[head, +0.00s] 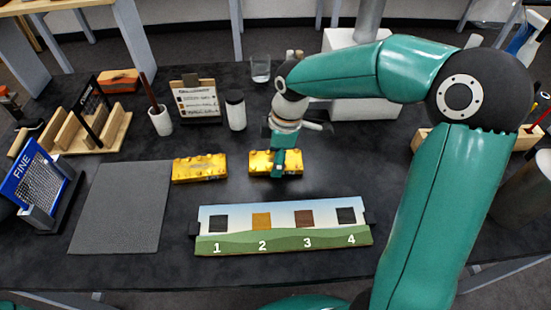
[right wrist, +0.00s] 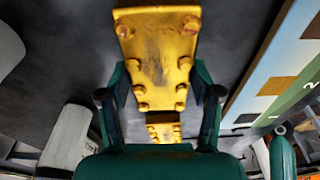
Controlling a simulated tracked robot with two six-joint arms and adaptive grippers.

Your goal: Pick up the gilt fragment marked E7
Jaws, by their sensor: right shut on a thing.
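Two yellow, worn gilt fragments are on the dark table in the head view. The left one (head: 200,167) lies free. My right gripper (head: 279,164) comes down from above onto the right one (head: 259,162). In the right wrist view, my right gripper (right wrist: 162,92) is shut across the held gilt fragment (right wrist: 158,45), with one finger at each side. The other fragment (right wrist: 164,131) shows beyond it. I cannot read a mark E7 on either. I cannot tell whether the held one is clear of the table. My left gripper is out of view.
A numbered panel (head: 284,243) with several coloured squares stands in front, beside a grey mat (head: 122,207). A white-bodied jar (head: 236,113), a card stand (head: 197,102), a glass (head: 260,69) and a white cup (head: 161,121) stand behind. The blue FINE screen (head: 44,180) is at left.

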